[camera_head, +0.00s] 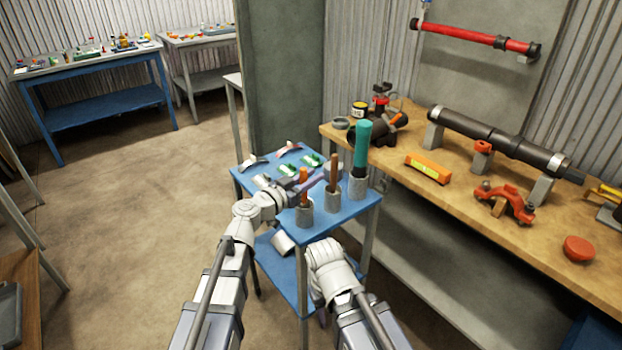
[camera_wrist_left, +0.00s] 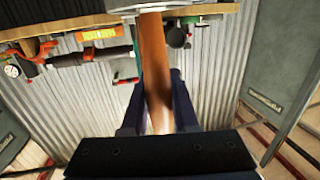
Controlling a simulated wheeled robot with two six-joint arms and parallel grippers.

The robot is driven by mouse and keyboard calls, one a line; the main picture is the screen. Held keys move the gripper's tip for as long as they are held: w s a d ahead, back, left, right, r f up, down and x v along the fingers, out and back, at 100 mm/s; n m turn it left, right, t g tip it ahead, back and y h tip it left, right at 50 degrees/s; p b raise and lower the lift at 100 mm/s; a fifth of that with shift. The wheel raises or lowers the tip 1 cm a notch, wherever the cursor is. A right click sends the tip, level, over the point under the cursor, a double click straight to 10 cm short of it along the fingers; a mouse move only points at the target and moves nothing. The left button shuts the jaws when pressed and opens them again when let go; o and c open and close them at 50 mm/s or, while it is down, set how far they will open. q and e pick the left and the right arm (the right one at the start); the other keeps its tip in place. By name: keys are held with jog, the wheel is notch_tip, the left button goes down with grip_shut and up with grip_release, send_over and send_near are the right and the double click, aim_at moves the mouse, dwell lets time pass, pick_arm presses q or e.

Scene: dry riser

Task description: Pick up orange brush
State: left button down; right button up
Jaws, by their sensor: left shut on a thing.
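The orange brush (camera_head: 304,188) stands upright in the front grey cup holder (camera_head: 304,216) on the blue cart, its handle rising out of the cup. My left gripper (camera_head: 304,184) reaches across it from the left and is shut on the handle. In the left wrist view the orange-brown handle (camera_wrist_left: 154,65) runs between the two dark fingers (camera_wrist_left: 158,100), and part of a grey rim shows at the top edge. The brush's lower end is hidden in the cup. My right arm is bent in front of the cart; its gripper cannot be made out.
Beside it stand a brown-handled tool (camera_head: 333,172) and a teal-handled tool (camera_head: 363,145) in grey cups, close to my left gripper. Small parts lie at the back of the blue cart (camera_head: 352,213). A wooden workbench (camera_head: 460,188) with pipe and tools is at the right.

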notch_tip(320, 180, up, 8)
jog(key=p, duration=0.7)
jog(key=shift+r, duration=0.15)
jog(key=shift+w, duration=0.1)
dwell(1.3)
